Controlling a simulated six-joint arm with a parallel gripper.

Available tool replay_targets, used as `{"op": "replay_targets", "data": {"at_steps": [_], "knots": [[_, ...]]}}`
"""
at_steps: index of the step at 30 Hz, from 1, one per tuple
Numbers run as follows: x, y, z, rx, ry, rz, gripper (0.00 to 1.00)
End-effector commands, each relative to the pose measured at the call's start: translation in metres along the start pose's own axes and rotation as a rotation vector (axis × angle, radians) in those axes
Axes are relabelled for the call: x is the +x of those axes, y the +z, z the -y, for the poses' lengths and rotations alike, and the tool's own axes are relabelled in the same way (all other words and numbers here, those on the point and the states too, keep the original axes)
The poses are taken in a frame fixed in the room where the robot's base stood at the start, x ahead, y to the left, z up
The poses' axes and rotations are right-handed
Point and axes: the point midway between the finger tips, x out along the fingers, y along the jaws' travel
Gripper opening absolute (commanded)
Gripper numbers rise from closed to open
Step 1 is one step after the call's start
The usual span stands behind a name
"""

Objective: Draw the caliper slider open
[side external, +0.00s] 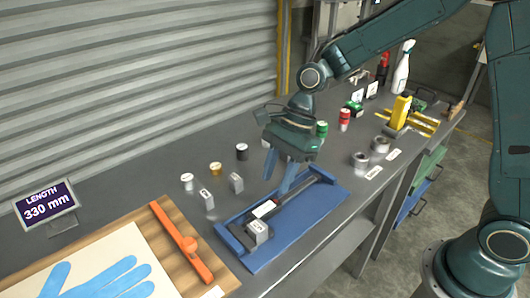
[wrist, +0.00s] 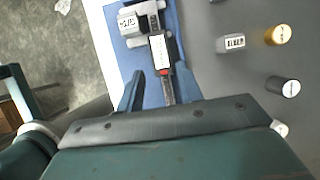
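The caliper lies in a blue tray (side external: 296,228) on the bench. Its dark beam (side external: 293,194) runs along the tray, with a white-labelled slider (side external: 263,209) near the jaw end. A grey block (side external: 257,232) sits at that end. In the wrist view the slider (wrist: 158,48) and the grey block (wrist: 128,23) show at the top, with a red mark on the beam just below the slider. My gripper (side external: 277,182) is open above the beam. Its fingers (wrist: 160,73) stand apart on either side of the beam, with nothing held.
A display (side external: 47,204) reads "LENGTH 330 mm". A wooden board with a blue glove outline and an orange bar (side external: 181,243) lies left of the tray. Grey blocks (side external: 236,183) and small cylinders (side external: 215,169) stand behind it. Metal rings (side external: 360,160) and yellow tooling (side external: 402,112) lie right.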

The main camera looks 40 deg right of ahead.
Motion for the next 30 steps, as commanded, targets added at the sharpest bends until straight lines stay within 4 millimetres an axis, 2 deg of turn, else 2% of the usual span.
{"op": "replay_targets", "data": {"at_steps": [6,15,21,30], "knots": [[0.032,0.0,-0.001,0.0,0.005,-0.001,0.36],[0.065,0.0,0.0,0.0,0.002,-0.001,0.36],[0.073,0.0,0.0,0.0,0.0,-0.001,0.36],[0.073,0.0,0.0,0.0,0.0,-0.001,0.34]]}}
